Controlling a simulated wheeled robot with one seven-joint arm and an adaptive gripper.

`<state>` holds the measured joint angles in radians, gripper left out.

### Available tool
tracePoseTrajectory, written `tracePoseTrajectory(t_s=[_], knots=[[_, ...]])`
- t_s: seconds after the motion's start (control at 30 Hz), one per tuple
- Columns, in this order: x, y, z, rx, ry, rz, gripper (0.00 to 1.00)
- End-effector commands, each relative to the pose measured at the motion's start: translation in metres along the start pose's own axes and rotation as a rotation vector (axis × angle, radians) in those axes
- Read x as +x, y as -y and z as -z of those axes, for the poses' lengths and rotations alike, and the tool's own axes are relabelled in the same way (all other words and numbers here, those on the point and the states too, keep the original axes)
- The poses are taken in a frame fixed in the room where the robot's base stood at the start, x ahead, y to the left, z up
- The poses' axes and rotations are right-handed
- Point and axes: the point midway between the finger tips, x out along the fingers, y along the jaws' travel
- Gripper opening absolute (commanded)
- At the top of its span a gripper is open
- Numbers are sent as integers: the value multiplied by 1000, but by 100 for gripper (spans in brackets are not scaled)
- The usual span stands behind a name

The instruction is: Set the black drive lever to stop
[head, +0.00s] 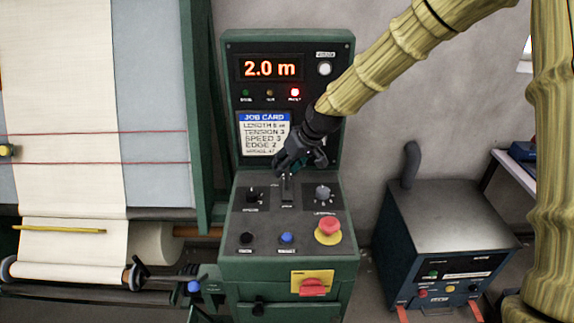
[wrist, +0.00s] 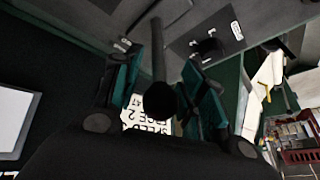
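The black drive lever (head: 287,188) stands up from a slot in the middle of the green console's sloped top. In the wrist view the lever (wrist: 158,50) is a dark rod with a round knob at its near end. My gripper (head: 291,164) is over the lever's top. In the wrist view its two teal-padded fingers (wrist: 163,72) are apart, one on each side of the lever, with gaps visible. The gripper hides the lever's upper end in the head view. The slot's labels are too small to read.
The console panel has dark knobs (head: 254,194), a grey knob (head: 323,194), a blue button (head: 286,238), a red mushroom button (head: 328,228) and a red switch (head: 312,287). The display (head: 270,68) reads 2.0 m; a red lamp is lit. A cloth roll machine (head: 66,120) stands left.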

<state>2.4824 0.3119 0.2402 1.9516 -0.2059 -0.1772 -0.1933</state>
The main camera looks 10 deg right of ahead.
Motion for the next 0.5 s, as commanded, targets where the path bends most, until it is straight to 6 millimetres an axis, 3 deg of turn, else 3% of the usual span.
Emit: tracePoseTrajectory(t_s=[0.27, 0.5], knots=[[-6, 0, 0, 0, -1, 0, 41], [-35, 0, 1, 0, -2, -1, 41]])
